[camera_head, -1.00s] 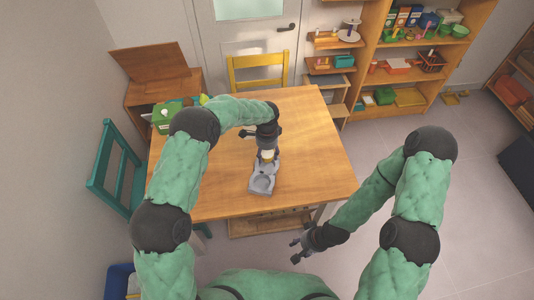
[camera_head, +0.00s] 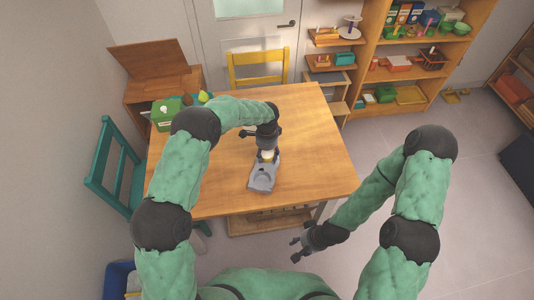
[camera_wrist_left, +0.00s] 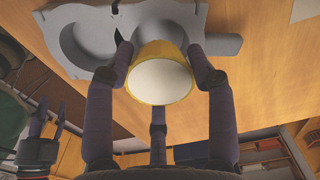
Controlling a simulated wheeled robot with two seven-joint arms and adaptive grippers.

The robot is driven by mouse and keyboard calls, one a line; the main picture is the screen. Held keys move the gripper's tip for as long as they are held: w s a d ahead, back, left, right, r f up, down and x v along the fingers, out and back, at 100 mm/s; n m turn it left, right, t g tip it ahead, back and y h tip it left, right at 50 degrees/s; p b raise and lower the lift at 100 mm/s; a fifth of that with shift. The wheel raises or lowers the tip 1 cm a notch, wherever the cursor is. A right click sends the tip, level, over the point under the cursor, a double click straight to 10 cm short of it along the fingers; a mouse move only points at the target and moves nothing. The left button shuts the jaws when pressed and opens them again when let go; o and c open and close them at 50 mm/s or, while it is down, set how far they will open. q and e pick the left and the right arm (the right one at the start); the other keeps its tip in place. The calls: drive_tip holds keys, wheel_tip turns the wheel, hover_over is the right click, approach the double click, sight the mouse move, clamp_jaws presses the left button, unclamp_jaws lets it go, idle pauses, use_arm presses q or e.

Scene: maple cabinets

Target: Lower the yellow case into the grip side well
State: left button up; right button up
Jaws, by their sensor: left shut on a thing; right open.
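The yellow case (camera_head: 267,155) is a small tapered cup shape with a pale end, which faces the camera in the left wrist view (camera_wrist_left: 160,80). My left gripper (camera_wrist_left: 160,58) is shut on it, with fingers on both sides. It also shows in the head view (camera_head: 266,151). The case is over the far part of the grey tray (camera_head: 262,184), which lies on the table. In the left wrist view the tray (camera_wrist_left: 222,45) has a round well on the left; the case hides the part behind it. I cannot tell whether the case touches the tray. My right gripper (camera_head: 303,243) is open and empty, off the table's front edge.
The wooden table (camera_head: 310,150) is otherwise mostly clear. A teal chair (camera_head: 105,165) is at the left and a yellow chair (camera_head: 258,68) at the back. Shelves (camera_head: 400,75) stand at the back right.

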sight(267, 153)
use_arm(q)
drive_tip(key=shift+f+b, duration=0.95)
drive_tip(key=shift+f, duration=0.55)
idle(1.0)
drive_tip(key=o, duration=0.9)
drive_tip(key=shift+r, duration=0.1)
wheel_tip(267, 153, up, 12)
drive_tip(key=shift+f, duration=0.1)
